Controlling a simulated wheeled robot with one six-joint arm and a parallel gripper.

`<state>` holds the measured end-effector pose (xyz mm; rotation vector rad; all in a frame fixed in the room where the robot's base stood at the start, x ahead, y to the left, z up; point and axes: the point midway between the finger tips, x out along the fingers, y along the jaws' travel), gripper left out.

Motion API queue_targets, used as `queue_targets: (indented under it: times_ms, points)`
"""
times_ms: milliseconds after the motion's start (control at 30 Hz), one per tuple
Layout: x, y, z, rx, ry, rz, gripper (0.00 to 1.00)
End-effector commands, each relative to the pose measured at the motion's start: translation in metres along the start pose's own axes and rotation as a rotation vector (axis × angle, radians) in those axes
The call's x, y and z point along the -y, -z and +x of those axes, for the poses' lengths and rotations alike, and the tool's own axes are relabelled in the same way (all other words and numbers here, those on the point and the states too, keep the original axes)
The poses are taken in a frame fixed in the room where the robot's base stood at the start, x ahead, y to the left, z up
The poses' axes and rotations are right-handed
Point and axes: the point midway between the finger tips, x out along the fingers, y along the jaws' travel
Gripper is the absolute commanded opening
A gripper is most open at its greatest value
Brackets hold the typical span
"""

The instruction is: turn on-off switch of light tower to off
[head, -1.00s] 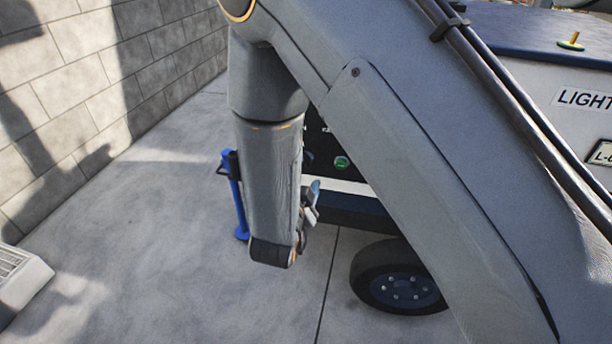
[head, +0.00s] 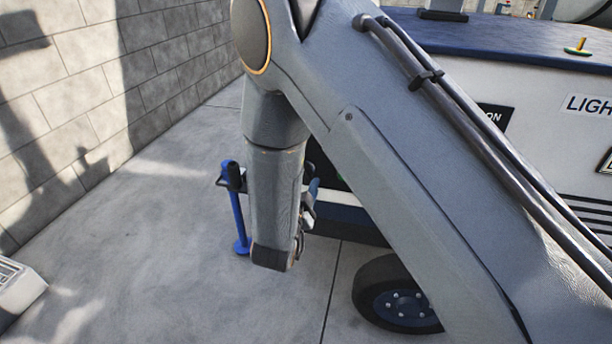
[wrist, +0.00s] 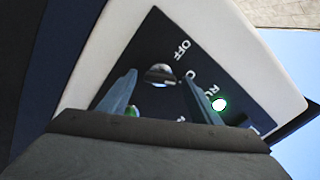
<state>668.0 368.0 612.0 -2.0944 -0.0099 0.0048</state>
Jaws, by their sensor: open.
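The light tower (head: 480,75) is a white trailer body with a dark blue top on the right of the head view. In the wrist view its dark control panel (wrist: 205,75) carries OFF lettering, partly hidden lettering, a lit green lamp (wrist: 219,104) and a green part low between the fingers. A round metallic knob (wrist: 160,73), seemingly the on-off switch, sits near OFF; its exact setting is unclear. My gripper (wrist: 157,78) is open, its fingers on either side of the knob in the picture. Whether they touch it is unclear. In the head view my arm hides the switch.
A blue jack post (head: 238,210) stands left of my arm. The trailer wheel (head: 400,300) is below right. A block wall (head: 90,90) runs along the left, and a pale box (head: 18,290) lies at lower left. The concrete floor between is clear.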

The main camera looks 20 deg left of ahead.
Motion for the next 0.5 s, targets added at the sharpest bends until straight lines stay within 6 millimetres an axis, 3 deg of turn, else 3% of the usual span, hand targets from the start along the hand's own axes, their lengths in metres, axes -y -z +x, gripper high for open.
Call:
queue_targets:
  times_ms: [200, 433, 500]
  points:
    - [0.0001, 0.0, 0.0002, 0.001, 0.0, 0.0, 0.56]
    - [0.0, -0.0001, 0.0001, 0.001, 0.0, 0.0, 0.17]
    - [0.0, 0.0, 0.0, 0.001, 0.0, -0.001, 0.17]
